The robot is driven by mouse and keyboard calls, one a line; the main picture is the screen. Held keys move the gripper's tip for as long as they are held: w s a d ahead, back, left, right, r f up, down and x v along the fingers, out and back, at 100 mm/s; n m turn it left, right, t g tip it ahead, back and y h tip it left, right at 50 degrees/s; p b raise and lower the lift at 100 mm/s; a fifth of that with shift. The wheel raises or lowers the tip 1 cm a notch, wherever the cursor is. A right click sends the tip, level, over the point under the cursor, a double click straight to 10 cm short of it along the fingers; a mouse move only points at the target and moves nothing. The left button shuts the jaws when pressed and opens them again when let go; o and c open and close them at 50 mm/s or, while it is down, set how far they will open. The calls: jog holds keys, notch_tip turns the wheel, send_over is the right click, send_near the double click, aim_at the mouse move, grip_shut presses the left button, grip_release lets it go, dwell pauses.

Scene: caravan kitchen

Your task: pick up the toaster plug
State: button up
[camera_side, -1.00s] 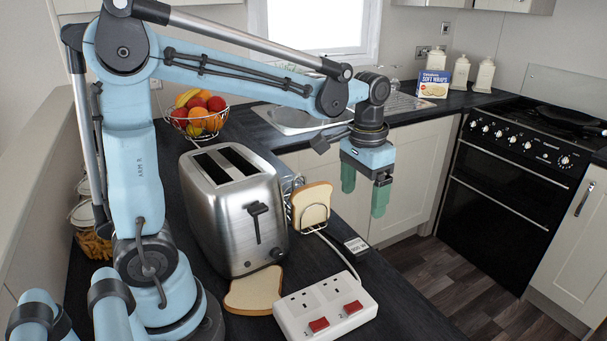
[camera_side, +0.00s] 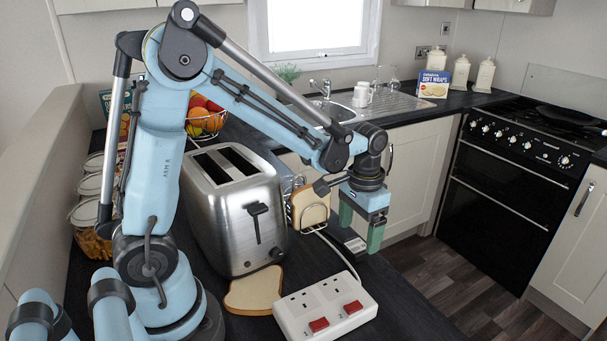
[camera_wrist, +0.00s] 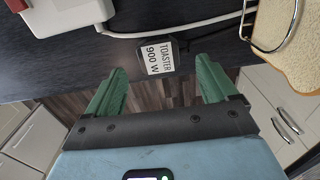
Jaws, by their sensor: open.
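The toaster plug (camera_wrist: 157,57) is a small black block with a white label reading "TOASTER 900 W". It lies at the edge of the dark worktop in the wrist view, and in the side view the plug (camera_side: 356,246) is partly hidden by a finger. My gripper (camera_side: 361,232) is open, its green fingers pointing down close to the plug. In the wrist view the plug shows between the fingertips of my gripper (camera_wrist: 161,66), with a gap on each side. I cannot tell whether the fingertips are level with it.
The silver toaster (camera_side: 236,208) stands to the left. A wire rack (camera_side: 311,207) holding bread is close to my gripper. A white socket strip (camera_side: 326,308) with red switches lies in front, and a white cable (camera_wrist: 200,25) runs past the plug. Beyond the worktop edge is open floor.

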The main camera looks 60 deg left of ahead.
aim_at(357, 246)
jog(key=shift+s+f, duration=0.15)
jog(key=shift+f, duration=1.6)
jog(key=c, duration=1.1)
jog(key=shift+c, duration=0.2)
jog(key=shift+r, duration=0.15)
